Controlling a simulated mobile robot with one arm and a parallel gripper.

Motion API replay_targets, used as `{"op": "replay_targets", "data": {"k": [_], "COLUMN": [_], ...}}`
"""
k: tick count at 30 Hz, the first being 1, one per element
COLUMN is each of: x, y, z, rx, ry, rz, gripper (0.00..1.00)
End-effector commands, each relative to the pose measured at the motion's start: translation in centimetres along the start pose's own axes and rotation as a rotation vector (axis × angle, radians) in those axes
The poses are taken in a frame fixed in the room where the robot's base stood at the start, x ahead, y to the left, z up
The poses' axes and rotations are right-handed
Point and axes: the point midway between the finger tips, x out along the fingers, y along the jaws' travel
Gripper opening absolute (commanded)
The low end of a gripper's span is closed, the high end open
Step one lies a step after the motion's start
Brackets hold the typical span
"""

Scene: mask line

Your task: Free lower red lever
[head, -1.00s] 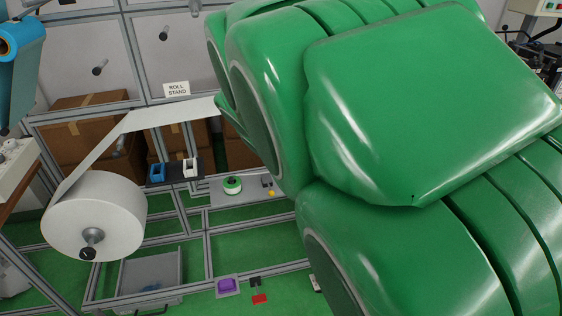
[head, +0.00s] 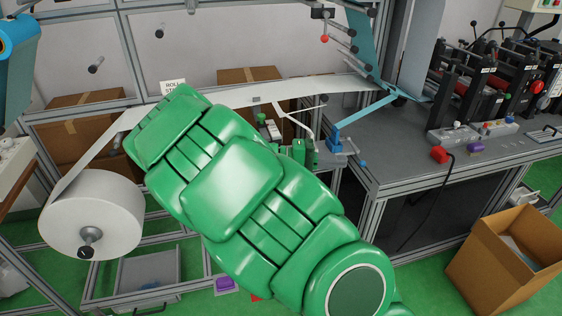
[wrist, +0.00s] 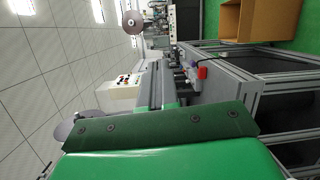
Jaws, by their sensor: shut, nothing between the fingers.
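A red piece (head: 256,297) shows low in the head view, just under my green arm, beside a purple block (head: 226,284). It is mostly hidden, so I cannot tell its position. A lever with a red ball end (head: 325,39) hangs from the frame at the top middle, apart from my arm. My green arm crosses the middle of the head view and hides what is behind it. My gripper's dark green edge (wrist: 155,128) fills the bottom of the wrist view. It is shut and empty, touching nothing that I can make out.
A white roll (head: 92,215) stands at left, its web (head: 290,92) running right behind my arm. A grey bench (head: 400,165) at right carries a red block (head: 440,154) and a black machine (head: 500,85). An open cardboard box (head: 515,250) stands on the green floor at right.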

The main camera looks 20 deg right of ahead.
Motion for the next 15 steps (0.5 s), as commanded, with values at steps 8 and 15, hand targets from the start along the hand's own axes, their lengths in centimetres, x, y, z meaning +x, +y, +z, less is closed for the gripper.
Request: {"op": "replay_targets", "data": {"k": [8,15], "x": [-4.0,-8.4], "y": [-2.6,-6.1], "z": [-5.5,-9.6], "rx": [0.018,0.032], "ry": [0.136,0.280], "rz": [0.162,0.273], "gripper": [0.00,0.00]}}
